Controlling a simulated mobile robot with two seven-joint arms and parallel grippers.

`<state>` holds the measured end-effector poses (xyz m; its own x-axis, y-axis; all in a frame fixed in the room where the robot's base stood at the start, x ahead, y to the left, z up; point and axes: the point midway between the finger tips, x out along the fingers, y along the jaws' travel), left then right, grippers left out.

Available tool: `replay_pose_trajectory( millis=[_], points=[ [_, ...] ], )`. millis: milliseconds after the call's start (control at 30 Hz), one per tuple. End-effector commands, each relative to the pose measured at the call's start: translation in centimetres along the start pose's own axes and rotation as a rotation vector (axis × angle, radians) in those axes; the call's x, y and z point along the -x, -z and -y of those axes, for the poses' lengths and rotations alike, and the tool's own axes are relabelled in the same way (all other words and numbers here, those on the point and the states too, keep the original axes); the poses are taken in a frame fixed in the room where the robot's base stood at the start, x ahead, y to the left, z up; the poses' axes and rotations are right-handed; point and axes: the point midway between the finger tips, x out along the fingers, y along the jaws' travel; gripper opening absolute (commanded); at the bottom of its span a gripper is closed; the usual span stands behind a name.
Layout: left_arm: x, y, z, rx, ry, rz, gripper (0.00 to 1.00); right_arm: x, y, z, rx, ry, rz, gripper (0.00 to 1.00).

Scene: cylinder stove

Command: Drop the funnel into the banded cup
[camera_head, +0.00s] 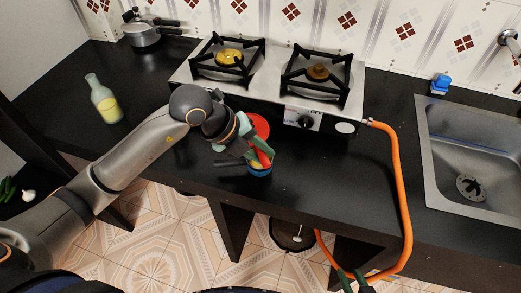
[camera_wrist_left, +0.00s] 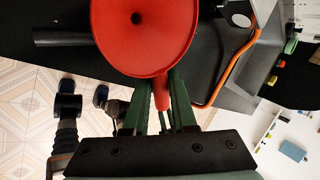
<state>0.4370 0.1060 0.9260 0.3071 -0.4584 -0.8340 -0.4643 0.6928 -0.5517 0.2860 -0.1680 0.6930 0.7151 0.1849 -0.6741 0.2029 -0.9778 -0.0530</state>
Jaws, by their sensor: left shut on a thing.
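The red funnel (camera_head: 262,125) is in my left gripper (camera_head: 260,153), over the front of the black counter. In the left wrist view its wide mouth and central hole (camera_wrist_left: 143,45) face the camera. My left gripper's green fingers (camera_wrist_left: 166,100) are shut on the funnel's narrow red part. The banded cup (camera_head: 259,170), with a blue band showing, stands just below the gripper, mostly hidden by it and the funnel. I cannot tell whether the funnel touches the cup. My right gripper (camera_head: 349,274) shows at the bottom edge, its two green fingertips apart.
A black handle (camera_head: 229,163) sticks out left of the cup. The stove (camera_head: 265,95) is behind, with an orange hose (camera_head: 398,180) running down to the right. A flask (camera_head: 104,100) and a pot (camera_head: 142,35) stand left. The sink (camera_head: 470,145) is right. Counter between cup and hose is clear.

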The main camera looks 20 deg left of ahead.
Motion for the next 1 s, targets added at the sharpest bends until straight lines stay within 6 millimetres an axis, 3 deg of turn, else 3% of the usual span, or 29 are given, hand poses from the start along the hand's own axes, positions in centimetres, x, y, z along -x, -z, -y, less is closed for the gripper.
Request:
replay_pose_trajectory(
  millis=[67,300,633,767,1000],
  points=[
    [0.0,0.0,0.0,0.0,0.0,0.0,0.32,0.0,0.0,0.0,0.0,0.0,0.0,0.39],
    [0.0,0.0,0.0,0.0,0.0,0.0,0.58,0.0,0.0,0.0,0.0,0.0,0.0,0.39],
    [0.4,0.0,0.0,0.0,0.0,0.001,0.6,0.0,0.0,0.0,0.0,0.0,0.0,0.39],
    [2.0,-0.1,0.0,-0.001,0.001,0.004,0.6,0.0,0.0,0.0,0.0,0.0,0.0,0.39],
    [7.2,-0.2,0.0,-0.002,0.0,0.007,0.6,0.1,0.1,0.0,0.0,0.0,0.0,0.39]
  ],
)
